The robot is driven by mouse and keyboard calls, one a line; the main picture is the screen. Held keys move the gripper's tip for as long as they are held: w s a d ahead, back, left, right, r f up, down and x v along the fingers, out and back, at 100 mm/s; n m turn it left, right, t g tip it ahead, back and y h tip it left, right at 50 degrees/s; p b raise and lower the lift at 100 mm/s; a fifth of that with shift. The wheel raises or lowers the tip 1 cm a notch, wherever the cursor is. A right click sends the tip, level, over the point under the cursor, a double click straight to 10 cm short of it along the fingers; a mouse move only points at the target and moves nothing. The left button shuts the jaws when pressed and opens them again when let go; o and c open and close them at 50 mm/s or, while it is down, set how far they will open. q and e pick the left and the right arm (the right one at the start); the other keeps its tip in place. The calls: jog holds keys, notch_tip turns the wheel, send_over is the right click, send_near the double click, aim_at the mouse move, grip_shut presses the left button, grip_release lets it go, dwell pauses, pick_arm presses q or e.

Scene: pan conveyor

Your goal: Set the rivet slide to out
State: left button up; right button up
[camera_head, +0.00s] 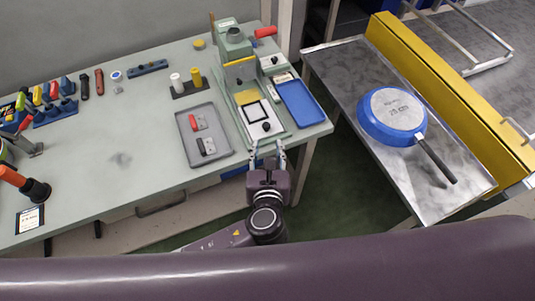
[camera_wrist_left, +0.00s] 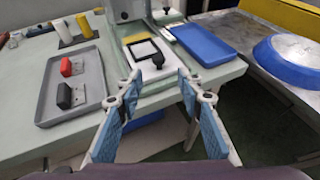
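The green rivet press (camera_head: 235,45) stands at the right end of the workbench. Its slide is a pale plate with a black square frame (camera_head: 256,112) and a small black knob (camera_head: 266,127) at the front end. In the left wrist view the knob (camera_wrist_left: 158,60) shows beyond and between my fingertips. My left gripper (camera_head: 267,150) is open and empty at the bench's front edge, just in front of the knob, with fingers on either side of its line. I cannot tell whether it touches anything. My right gripper is not in view.
A blue tray (camera_head: 303,107) lies right of the slide. A grey tray (camera_head: 187,144) with red and black handled parts lies left. A blue pan (camera_head: 379,126) lies upside down on the metal conveyor (camera_head: 352,68). The bench's middle is mostly clear.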

pick_arm(q)
jog(key=v, duration=0.3)
jog(key=shift+s, duration=0.2)
dwell(0.3)
jog(key=s+a+f+n+g+y, duration=0.1)
jog(key=s+a+f+n+g, duration=0.3)
jog(key=f, duration=0.7)
jog(key=a+f+n+g+b, duration=0.1)
jog(key=a+f+n, duration=0.45)
jog(key=f, duration=0.65)
jog(key=s+a+f+n+g+y, duration=0.1)
jog(key=s+a+f+n+g, duration=0.3)
jog(key=f, duration=0.7)
jog(key=s+a+f+n+g, duration=0.1)
jog(key=s+a+f+n, duration=0.3)
jog(key=s+n, duration=0.3)
jog(key=s+a+f+n+g+b, duration=0.1)
jog(key=s+a+f+n, duration=0.4)
jog(key=s, duration=0.6)
jog(key=s+a+f+n+g, duration=0.1)
jog(key=s+a+f+n, duration=0.3)
jog(key=s+f+n, duration=0.3)
jog(key=s+n, duration=0.2)
jog(key=shift+s+a+f+h, duration=0.25)
jog(key=shift+a+f+h, duration=0.05)
jog(key=shift+f+h, duration=0.1)
